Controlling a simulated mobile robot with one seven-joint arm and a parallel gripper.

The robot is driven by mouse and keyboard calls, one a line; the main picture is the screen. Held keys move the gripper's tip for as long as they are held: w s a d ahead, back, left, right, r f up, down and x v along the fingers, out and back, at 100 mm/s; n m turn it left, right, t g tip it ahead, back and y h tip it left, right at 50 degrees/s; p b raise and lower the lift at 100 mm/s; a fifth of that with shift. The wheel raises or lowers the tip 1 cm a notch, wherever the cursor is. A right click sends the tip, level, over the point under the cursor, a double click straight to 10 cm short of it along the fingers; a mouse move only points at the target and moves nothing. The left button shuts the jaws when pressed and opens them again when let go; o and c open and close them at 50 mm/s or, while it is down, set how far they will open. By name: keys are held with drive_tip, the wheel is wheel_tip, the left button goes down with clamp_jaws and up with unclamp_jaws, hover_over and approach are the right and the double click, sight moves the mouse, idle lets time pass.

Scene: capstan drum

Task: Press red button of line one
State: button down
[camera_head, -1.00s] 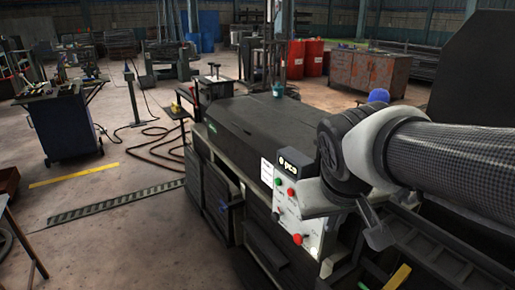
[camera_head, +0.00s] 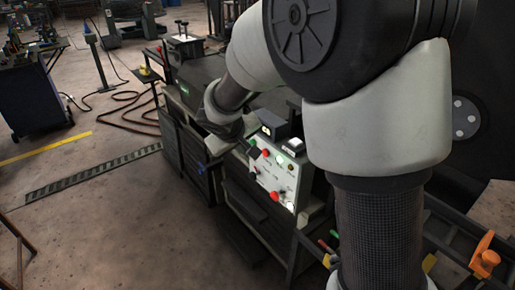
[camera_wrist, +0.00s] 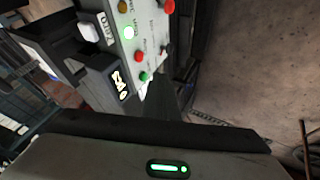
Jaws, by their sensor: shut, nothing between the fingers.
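The pale control panel (camera_head: 272,178) stands on the front of the dark machine, with red, green and white-lit controls. In the head view one red button (camera_head: 266,153) is near its top and another red button (camera_head: 274,196) is lower. Line labels are too small to read. My gripper (camera_head: 246,150) is shut and empty beside the panel's upper left; contact cannot be told.
A dark box with a label (camera_head: 281,126) stands on top of the panel. An orange handle (camera_head: 485,255) is at the lower right. A blue cart (camera_head: 38,105) stands far left, and a cable (camera_head: 125,100) lies on the floor. The floor in front is clear.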

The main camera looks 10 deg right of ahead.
sight(266, 153)
drive_tip(key=shift+f, duration=0.1)
drive_tip(key=w+d+f+b, duration=0.1)
drive_tip(key=w+d+f, duration=0.4)
drive_tip(key=w+f, duration=0.2)
drive_tip(key=shift+w+d+f, duration=0.3)
drive_tip(key=shift+d+f, duration=0.05)
drive_tip(key=shift+f, duration=0.05)
